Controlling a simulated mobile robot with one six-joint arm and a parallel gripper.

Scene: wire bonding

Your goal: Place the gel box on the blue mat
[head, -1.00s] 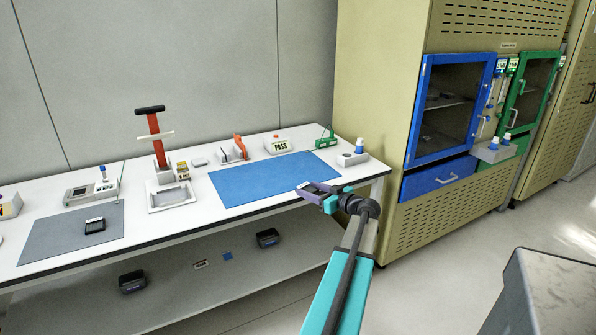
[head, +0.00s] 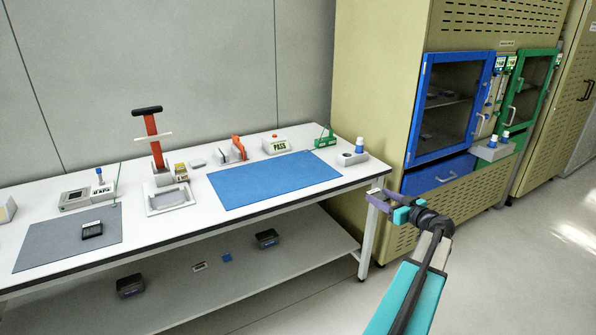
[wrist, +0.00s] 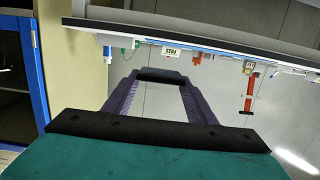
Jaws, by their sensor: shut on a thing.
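My gripper (head: 375,203) is off the right front corner of the bench, right of the blue mat and apart from it. In the wrist view its two purple fingers stand apart, with a dark, flat-edged thing (wrist: 160,75) held between their tips. This looks like the gel box, seen edge-on, so its faces cannot be made out. The blue mat (head: 270,180) lies flat on the white bench, and its surface is bare. A black box with a light strip (head: 92,229) lies on the grey mat (head: 45,245) at the left.
Behind the blue mat stand a PASS box (head: 276,144), an orange-handled tool (head: 238,147) and a green device (head: 325,139). A block with a blue-capped bottle (head: 352,157) stands at the bench's right end. The blue-doored cabinet (head: 450,105) is to the right.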

